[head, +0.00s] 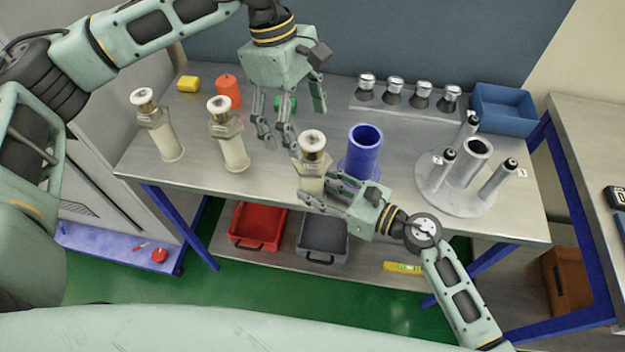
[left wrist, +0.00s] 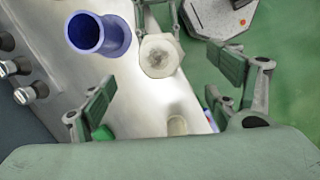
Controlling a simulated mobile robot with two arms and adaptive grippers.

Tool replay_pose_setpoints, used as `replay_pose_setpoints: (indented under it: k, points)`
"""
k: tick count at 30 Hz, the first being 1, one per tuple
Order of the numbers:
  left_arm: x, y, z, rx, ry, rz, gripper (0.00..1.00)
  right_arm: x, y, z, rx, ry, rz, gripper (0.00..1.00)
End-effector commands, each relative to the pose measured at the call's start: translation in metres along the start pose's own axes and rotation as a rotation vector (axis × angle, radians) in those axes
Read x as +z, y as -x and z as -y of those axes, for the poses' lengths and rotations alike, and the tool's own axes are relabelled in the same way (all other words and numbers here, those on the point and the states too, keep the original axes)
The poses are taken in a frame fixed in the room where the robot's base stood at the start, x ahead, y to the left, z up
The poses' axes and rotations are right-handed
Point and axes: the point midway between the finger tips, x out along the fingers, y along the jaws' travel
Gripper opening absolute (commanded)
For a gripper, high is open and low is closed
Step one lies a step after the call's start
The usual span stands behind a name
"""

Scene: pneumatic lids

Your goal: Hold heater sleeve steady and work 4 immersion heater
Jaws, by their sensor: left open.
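Three cream cylinders with hexagonal collars and round glassy tops stand along the table: the left one (head: 160,130), the middle one (head: 230,140) and the right one (head: 313,165). I cannot tell for certain which part is named the heater sleeve. My right gripper (head: 328,190) has its fingers on both sides of the right cylinder's body and appears closed on it. That cylinder's top shows in the left wrist view (left wrist: 160,56). My left gripper (head: 292,110) is open and empty, pointing down behind and above the right cylinder; its spread fingers show in the left wrist view (left wrist: 168,92).
A hollow blue tube (head: 364,150) stands just right of the held cylinder. Further right is a grey round fixture (head: 440,195) with upright posts. Several silver-topped pieces (head: 395,88) and a blue bin (head: 503,108) sit behind. An orange piece (head: 229,92) and yellow block (head: 188,84) lie back left.

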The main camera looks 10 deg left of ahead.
Motion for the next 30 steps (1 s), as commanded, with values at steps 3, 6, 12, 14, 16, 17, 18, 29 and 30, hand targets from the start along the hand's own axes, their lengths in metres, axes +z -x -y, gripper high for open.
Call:
replay_pose_setpoints:
  k: [3, 6, 12, 14, 16, 17, 18, 29, 30]
  points:
    - [0.0, -0.02, 0.001, -0.003, 0.0, -0.001, 0.81, -0.011, 0.001, -0.005, 0.009, -0.007, -0.019, 0.11]
    - [0.0, -0.034, 0.0, -0.002, -0.001, 0.0, 0.81, -0.011, 0.001, -0.005, 0.009, -0.007, -0.019, 0.11]
    - [0.0, -0.056, 0.0, -0.002, -0.002, -0.001, 0.81, -0.011, 0.001, -0.005, 0.009, -0.007, -0.019, 0.11]
    - [0.0, -0.059, 0.0, -0.001, -0.002, 0.0, 0.81, -0.011, 0.001, -0.005, 0.009, -0.007, -0.019, 0.11]
    - [0.0, -0.062, 0.0, 0.0, -0.003, -0.001, 0.81, -0.011, 0.001, -0.005, 0.009, -0.007, -0.019, 0.11]
    - [0.0, -0.063, 0.0, 0.001, -0.003, -0.001, 0.81, -0.011, 0.001, -0.004, 0.009, -0.007, -0.019, 0.11]
    - [0.0, -0.064, 0.0, 0.001, -0.003, -0.001, 0.81, -0.011, 0.001, -0.004, 0.009, -0.007, -0.019, 0.11]
    - [0.0, -0.065, 0.0, 0.001, -0.004, -0.001, 0.81, -0.011, 0.001, -0.004, 0.008, -0.007, -0.019, 0.11]
    - [0.0, -0.065, 0.0, 0.001, -0.004, -0.001, 0.81, -0.011, 0.001, -0.004, 0.008, -0.007, -0.019, 0.11]
